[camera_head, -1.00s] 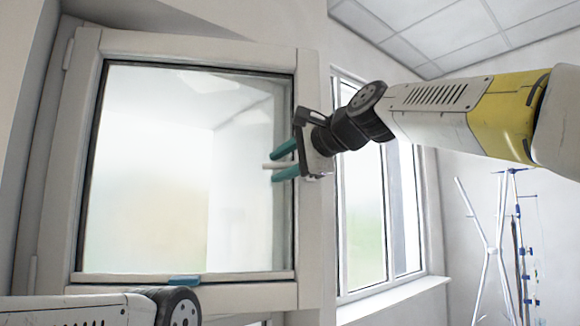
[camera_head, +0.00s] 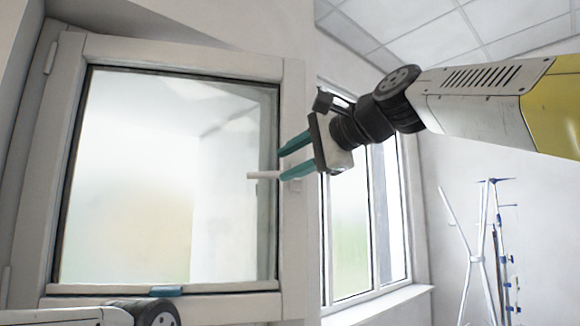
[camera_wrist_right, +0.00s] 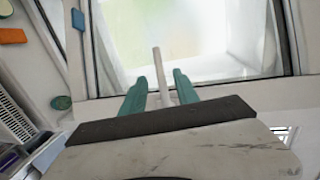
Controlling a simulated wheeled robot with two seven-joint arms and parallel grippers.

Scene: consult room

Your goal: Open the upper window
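The upper window (camera_head: 284,235) is a pale framed pane with hinges on its left side. Its pale bar handle (camera_head: 262,175) is at the right side of the frame. My right gripper (camera_head: 281,163) has its two teal fingers apart, one above and one below the handle.
A small blue piece (camera_head: 166,291) sits on the window's lower frame. Another window (camera_head: 350,235) with a sill (camera_head: 378,302) is to the right. A metal stand (camera_head: 483,250) is farther right. A wall borders the window's left side.

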